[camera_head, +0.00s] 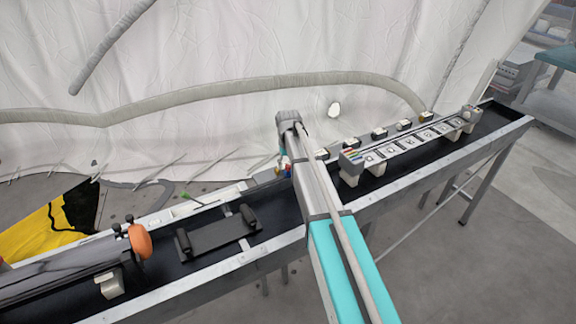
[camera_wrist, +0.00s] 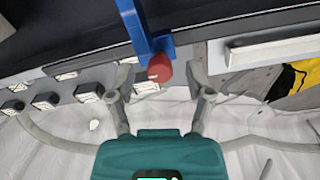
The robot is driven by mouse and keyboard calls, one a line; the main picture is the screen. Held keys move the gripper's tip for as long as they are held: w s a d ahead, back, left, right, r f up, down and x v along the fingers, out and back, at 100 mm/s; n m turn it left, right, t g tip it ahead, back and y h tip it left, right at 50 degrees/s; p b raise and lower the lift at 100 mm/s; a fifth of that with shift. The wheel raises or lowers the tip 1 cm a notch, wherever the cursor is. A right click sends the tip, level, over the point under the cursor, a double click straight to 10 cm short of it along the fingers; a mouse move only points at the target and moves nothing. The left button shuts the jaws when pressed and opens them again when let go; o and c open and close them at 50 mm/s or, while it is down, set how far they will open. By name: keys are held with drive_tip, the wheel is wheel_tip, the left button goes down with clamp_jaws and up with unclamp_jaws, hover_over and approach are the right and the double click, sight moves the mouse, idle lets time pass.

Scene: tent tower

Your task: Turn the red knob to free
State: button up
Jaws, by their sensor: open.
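The red knob (camera_wrist: 159,68) shows in the upper middle of the wrist view, at the end of a blue bracket (camera_wrist: 138,30). My gripper (camera_wrist: 161,76) is open, with one finger to the left of the knob and one to the right. Gaps show between the knob and both fingers, so I see no grip on it. I cannot read any marking of the knob's setting. In the head view my arm reaches over the bench, and the knob and fingers are mostly hidden behind it.
A long black-topped bench (camera_head: 278,208) crosses the head view. A row of white-keyed boxes (camera_head: 415,138) stands on it at right. An orange disc (camera_head: 140,242) and a dark tray (camera_head: 217,238) are at left. White tent fabric (camera_head: 215,50) hangs behind.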

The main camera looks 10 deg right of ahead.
drive_tip(key=shift+c, duration=0.3)
clamp_jaws()
drive_tip(key=shift+n, duration=0.3)
drive_tip(key=n, duration=0.5)
drive_tip(key=shift+n, duration=0.4)
drive_tip(key=n, duration=0.7)
idle(0.3)
drive_tip(key=shift+o, duration=0.3)
unclamp_jaws()
